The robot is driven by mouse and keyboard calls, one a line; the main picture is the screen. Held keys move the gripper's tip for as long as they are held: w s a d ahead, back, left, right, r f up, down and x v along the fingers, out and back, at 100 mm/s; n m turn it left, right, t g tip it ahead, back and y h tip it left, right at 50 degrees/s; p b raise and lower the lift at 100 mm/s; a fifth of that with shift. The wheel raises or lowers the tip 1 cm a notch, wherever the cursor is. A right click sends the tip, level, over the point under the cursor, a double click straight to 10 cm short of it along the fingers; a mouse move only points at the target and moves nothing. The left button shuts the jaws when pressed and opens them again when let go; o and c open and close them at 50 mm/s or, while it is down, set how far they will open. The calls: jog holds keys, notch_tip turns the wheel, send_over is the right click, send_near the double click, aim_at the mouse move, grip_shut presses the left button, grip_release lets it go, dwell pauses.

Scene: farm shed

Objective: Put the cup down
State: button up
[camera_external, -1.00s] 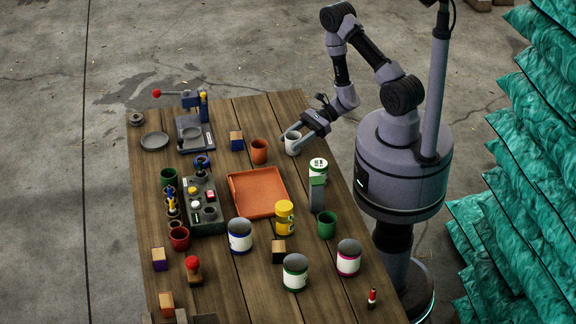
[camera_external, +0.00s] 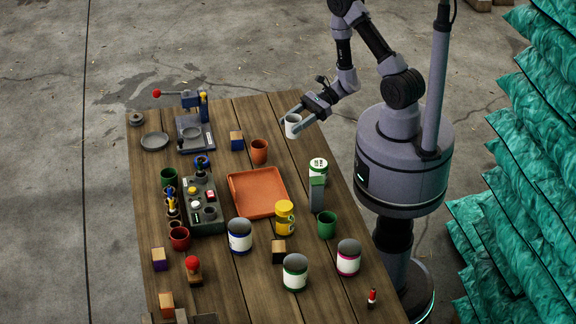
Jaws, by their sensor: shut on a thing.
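A white cup (camera_external: 292,126) is held in my gripper (camera_external: 295,124), near the back right of the wooden table. The gripper's fingers are shut on the cup, reaching in from the upper right. The cup looks upright and appears raised above the table top, just right of an orange cup (camera_external: 259,151). The exact height of the cup over the table is hard to tell from this view.
An orange tray (camera_external: 235,207) lies mid-table. A green-and-white canister (camera_external: 318,167), a yellow jar (camera_external: 285,221), a green cup (camera_external: 327,225) and several labelled cans stand nearer. A blue press (camera_external: 195,128) stands back left. The table (camera_external: 283,182) has bare wood below the held cup.

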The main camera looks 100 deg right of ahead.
jog(key=shift+r+p, duration=0.35)
jog(key=shift+r, duration=1.1)
jog(key=w+a+n+g+y+b, duration=0.3)
jog(key=w+a+n+y+b, duration=0.1)
jog(key=w+a, duration=0.45)
jog(key=n+g+y+b, duration=0.2)
jog(key=n+b, duration=0.1)
send_over(269, 195)
notch_tip(269, 195, down, 9)
jog(key=b, duration=0.3)
jog(key=shift+f+b, duration=0.2)
jog(key=shift+b, duration=0.15)
jog(key=o, duration=1.4)
